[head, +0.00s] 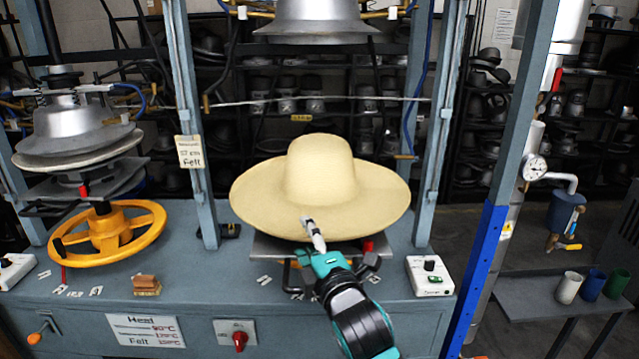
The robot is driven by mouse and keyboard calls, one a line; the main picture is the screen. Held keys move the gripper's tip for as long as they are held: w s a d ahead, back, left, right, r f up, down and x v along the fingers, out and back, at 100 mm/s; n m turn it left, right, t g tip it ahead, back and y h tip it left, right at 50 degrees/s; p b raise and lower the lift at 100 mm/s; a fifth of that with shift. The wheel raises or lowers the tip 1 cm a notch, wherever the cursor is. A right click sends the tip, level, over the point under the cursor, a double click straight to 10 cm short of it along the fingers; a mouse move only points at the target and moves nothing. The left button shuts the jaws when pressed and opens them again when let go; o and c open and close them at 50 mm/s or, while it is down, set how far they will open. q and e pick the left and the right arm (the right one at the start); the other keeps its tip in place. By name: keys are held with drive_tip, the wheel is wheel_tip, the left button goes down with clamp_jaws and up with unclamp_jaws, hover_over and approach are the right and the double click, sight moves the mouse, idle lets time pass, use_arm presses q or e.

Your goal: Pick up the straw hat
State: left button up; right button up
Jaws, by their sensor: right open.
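The straw hat (320,168) is pale yellow with a tall round crown and a wide brim. It sits upright in the middle of the head view, on the lower plate (268,249) of the hat press. My right gripper (312,230) comes up from below, teal and black with pale fingers. Its fingertips overlap the front of the brim, just below the crown. It is open; whether a finger is under the brim or touching it cannot be told. My left gripper is not in view.
A metal press head (316,20) hangs above the hat between two blue-grey posts. A yellow handwheel (110,233) stands at the left, a white control box (430,276) at the right. A side shelf holds several cups (568,288). The bench front has a red knob (240,340).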

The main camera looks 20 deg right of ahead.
drive_tip(key=shift+c, duration=0.4)
clamp_jaws()
